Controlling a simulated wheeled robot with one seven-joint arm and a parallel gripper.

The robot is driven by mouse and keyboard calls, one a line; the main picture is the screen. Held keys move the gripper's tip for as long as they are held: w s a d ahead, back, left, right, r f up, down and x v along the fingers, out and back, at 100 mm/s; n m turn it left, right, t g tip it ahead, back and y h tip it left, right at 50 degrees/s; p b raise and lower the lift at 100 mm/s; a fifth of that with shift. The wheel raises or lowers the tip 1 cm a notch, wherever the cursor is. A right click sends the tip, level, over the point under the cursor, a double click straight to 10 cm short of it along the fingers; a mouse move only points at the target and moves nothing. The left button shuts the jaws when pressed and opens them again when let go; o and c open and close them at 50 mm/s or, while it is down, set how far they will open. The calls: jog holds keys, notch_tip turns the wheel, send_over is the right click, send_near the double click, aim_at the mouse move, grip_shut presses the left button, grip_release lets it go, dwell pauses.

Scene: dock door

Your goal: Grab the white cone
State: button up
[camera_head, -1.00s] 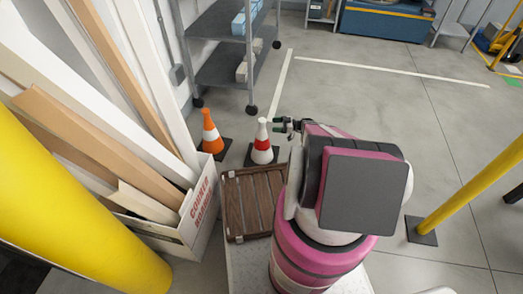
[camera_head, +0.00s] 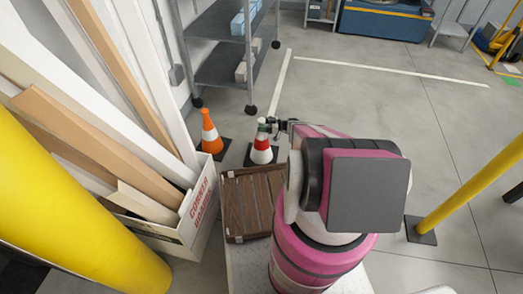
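The white cone (camera_head: 261,152) with a red band stands upright on its dark square base on the grey floor, left of the picture's middle. My gripper (camera_head: 266,124) is at the cone's top, reaching in from the right. Its dark fingers overlap the tip in this view. They are too small to tell whether they are apart or closed on it. An orange cone (camera_head: 210,134) with a white band stands to the left of the white cone.
A brown slatted crate (camera_head: 233,205) lies in front of the cones. A white box of corner boards (camera_head: 200,210) is at the left, with a yellow post (camera_head: 60,190) before it. A grey wheeled shelf (camera_head: 222,70) stands behind. The floor at right is open up to another yellow post (camera_head: 470,190).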

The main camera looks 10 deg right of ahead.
grip_shut()
jog(key=shift+r, duration=0.15)
